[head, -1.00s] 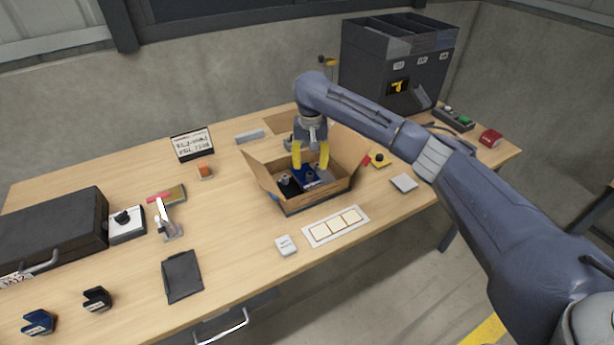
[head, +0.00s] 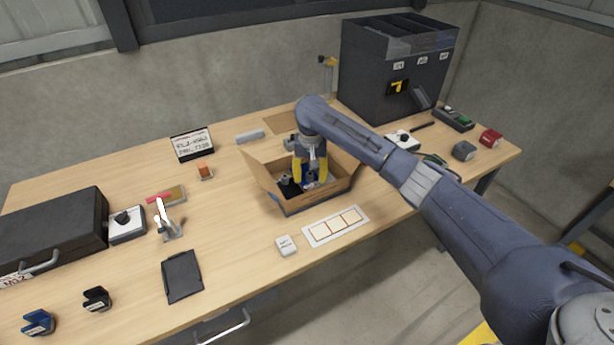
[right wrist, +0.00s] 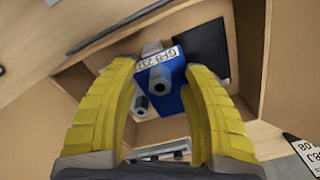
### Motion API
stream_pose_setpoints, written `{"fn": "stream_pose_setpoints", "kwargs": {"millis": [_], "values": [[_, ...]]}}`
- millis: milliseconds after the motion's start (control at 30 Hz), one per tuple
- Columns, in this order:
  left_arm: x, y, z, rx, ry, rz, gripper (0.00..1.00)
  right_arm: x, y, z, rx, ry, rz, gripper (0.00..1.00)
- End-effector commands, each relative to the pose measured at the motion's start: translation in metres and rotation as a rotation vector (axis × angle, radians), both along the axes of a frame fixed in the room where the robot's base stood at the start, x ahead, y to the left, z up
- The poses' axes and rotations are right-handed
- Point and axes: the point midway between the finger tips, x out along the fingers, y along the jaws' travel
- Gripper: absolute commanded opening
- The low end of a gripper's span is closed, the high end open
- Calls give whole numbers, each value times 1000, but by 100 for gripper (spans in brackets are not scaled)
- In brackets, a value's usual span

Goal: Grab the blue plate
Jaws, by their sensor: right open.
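The blue plate (right wrist: 174,98), with a white printed label and grey cylindrical parts on it, is inside the open cardboard box (head: 300,205). In the head view only a little blue shows, mostly behind my gripper. My right gripper (head: 309,180) points down into the box with yellow fingers apart. In the right wrist view its fingers (right wrist: 160,68) stand on either side of the blue plate, with no clear contact visible. My left gripper is not in view.
A dark part (right wrist: 200,50) lies beside the blue plate in the box. The box flaps stand open around my gripper. A white card with squares (head: 336,226) lies in front of the box. A dark bin unit (head: 395,75) stands behind right; a black case (head: 50,235) is at left.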

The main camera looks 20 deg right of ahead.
Motion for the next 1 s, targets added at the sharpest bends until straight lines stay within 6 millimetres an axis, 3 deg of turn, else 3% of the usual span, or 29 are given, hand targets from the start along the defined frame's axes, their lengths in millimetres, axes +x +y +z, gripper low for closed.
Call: {"fn": "stream_pose_setpoints", "kwargs": {"millis": [100, 533, 1000], "values": [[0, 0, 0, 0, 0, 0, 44, 0, 0, 0, 0, 0, 0, 48], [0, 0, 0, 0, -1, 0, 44, 0, 0, 0, 0, 0, 0, 0], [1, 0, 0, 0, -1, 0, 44, 0, 0, 0, 0, 0, 0, 0]]}}
